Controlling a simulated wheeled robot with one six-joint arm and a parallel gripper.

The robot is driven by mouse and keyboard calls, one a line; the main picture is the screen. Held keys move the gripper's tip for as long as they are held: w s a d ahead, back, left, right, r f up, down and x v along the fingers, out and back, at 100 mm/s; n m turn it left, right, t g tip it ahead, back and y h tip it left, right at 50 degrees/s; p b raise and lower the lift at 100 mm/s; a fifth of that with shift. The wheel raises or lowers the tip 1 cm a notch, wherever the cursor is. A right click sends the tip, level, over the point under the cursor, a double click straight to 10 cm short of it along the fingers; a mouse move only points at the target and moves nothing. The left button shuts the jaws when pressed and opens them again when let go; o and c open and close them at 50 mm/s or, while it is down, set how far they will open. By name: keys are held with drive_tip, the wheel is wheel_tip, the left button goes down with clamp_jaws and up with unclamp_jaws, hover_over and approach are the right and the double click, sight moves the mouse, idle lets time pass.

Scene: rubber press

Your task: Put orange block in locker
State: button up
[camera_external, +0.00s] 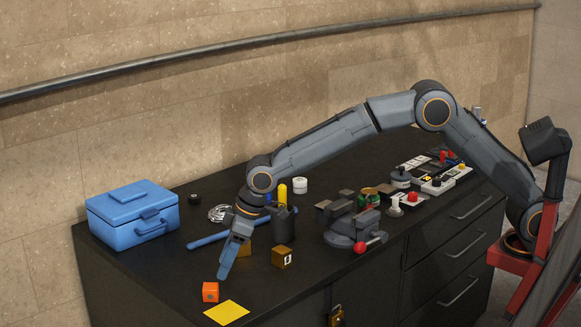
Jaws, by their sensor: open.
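The orange block (210,291) sits on the black cabinet top near its front left edge, just behind a yellow sheet. My gripper (225,274) points down above and slightly right of the block, with its blue fingers angled down-left. It is open, and the block looks outside the fingers. A closed blue box with a handle (132,215) stands at the left rear of the top. The black cabinet has a front door with a brass padlock (336,316). I cannot tell which of these is the locker.
A yellow sheet (227,312) lies at the front edge. A gold block (281,257) and a dark cup (284,226) stand right of my gripper. A blue bar (207,240) lies behind it. A vise (354,230) and several buttons fill the right side. The left front is clear.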

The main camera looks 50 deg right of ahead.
drive_tip(key=shift+b+v, duration=0.35)
drive_tip(key=shift+v, duration=1.8)
drive_tip(key=shift+f, duration=0.1)
